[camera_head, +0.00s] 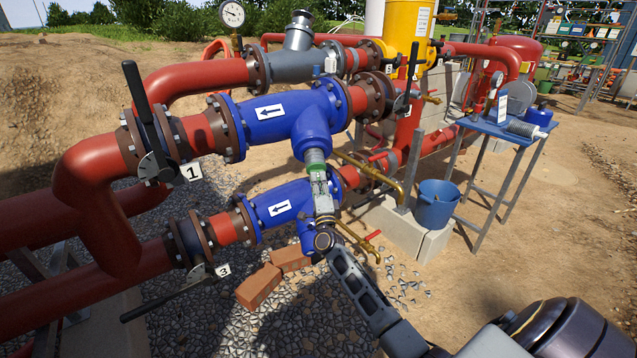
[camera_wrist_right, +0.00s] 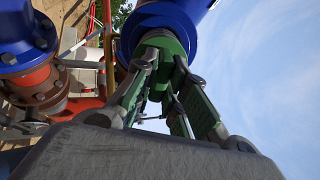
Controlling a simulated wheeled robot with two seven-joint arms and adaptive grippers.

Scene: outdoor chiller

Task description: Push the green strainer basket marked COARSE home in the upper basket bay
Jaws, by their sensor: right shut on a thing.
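The green strainer basket (camera_head: 315,158) stands at the mouth of the upper blue strainer body (camera_head: 275,122), below its downward branch. Only a short green end shows; the rest is hidden inside the branch or behind my fingers. My right gripper (camera_head: 318,178) is shut on the basket from below. In the right wrist view the basket (camera_wrist_right: 163,42) shows green between the fingers (camera_wrist_right: 165,70), its upper end against the blue opening (camera_wrist_right: 150,20). The marking COARSE cannot be read. My left gripper is not in view.
A lower blue strainer body (camera_head: 282,207) sits just left of my right gripper. Brass drain taps (camera_head: 365,240) project close on its right. Bricks (camera_head: 262,285) lie on the gravel. A blue bucket (camera_head: 436,205) and a blue table (camera_head: 500,128) stand to the right.

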